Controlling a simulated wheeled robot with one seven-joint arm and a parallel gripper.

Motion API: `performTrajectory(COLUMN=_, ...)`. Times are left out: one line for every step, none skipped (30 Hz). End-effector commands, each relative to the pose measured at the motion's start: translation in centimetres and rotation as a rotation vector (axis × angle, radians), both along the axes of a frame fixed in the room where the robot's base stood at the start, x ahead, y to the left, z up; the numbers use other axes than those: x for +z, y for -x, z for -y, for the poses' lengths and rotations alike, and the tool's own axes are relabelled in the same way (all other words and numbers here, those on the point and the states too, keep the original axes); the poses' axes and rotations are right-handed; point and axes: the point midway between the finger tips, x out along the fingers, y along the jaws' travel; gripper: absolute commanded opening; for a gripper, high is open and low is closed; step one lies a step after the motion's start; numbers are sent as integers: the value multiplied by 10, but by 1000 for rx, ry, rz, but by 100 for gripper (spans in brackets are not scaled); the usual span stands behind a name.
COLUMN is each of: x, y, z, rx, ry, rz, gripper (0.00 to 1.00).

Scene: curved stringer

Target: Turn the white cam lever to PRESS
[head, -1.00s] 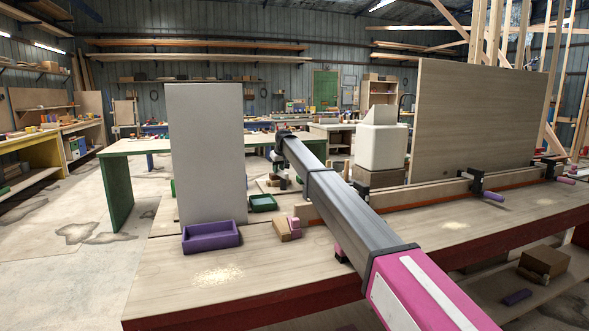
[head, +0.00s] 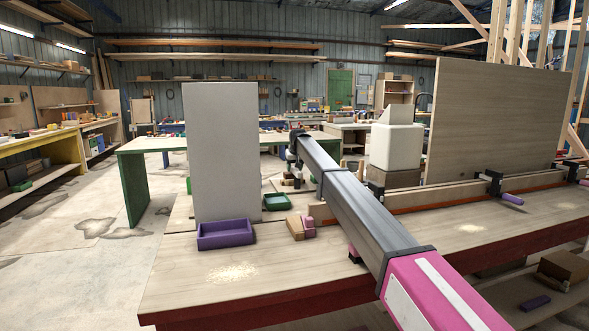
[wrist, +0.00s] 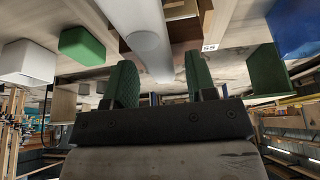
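In the wrist view a pale grey-white rounded bar (wrist: 150,40), which looks like the white cam lever, runs from the top edge down between my fingers. My gripper (wrist: 162,85) has two green ribbed fingers standing apart, one on each side of the bar's end, with visible gaps. I see no firm grip on it. In the head view my gripper (head: 297,160) is small at the far end of my arm, beyond the bench's middle. The lever cannot be made out there, and no PRESS marking is readable.
A grey upright panel (head: 222,150) stands left of my arm, behind a purple tray (head: 226,235). A green tray (head: 277,202) and small blocks (head: 296,228) lie nearby. Right are a white container (head: 396,147), a large wooden panel (head: 498,115) and a clamp (head: 495,184). The bench's front left is clear.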

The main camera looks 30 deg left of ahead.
Motion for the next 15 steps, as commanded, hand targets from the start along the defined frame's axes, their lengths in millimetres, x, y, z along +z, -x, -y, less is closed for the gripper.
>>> performTrajectory(x=0, y=0, z=0, rx=1, ry=0, rz=0, gripper=51)
performTrajectory(x=1, y=0, z=0, rx=1, ry=0, rz=0, gripper=51)
performTrajectory(x=2, y=0, z=0, rx=1, ry=0, rz=0, gripper=51)
performTrajectory(x=3, y=1, z=1, rx=1, ry=0, rz=0, gripper=51)
performTrajectory(x=4, y=1, z=1, rx=1, ry=0, rz=1, gripper=51)
performTrajectory(x=7, y=2, z=2, rx=1, ry=0, rz=1, gripper=51)
performTrajectory(x=9, y=3, z=3, rx=1, ry=0, rz=1, gripper=51)
performTrajectory(x=12, y=4, z=4, rx=1, ry=0, rz=1, gripper=51)
performTrajectory(x=16, y=5, z=5, rx=1, ry=0, rz=1, gripper=51)
performTrajectory(x=19, y=6, z=6, rx=1, ry=0, rz=1, gripper=51)
performTrajectory(x=23, y=7, z=7, rx=1, ry=0, rz=0, gripper=51)
performTrajectory(x=29, y=9, z=9, rx=1, ry=0, rz=0, gripper=51)
performTrajectory(x=35, y=11, z=11, rx=1, ry=0, rz=1, gripper=51)
performTrajectory(x=40, y=12, z=12, rx=1, ry=0, rz=1, gripper=51)
performTrajectory(x=47, y=14, z=14, rx=1, ry=-1, rz=2, gripper=51)
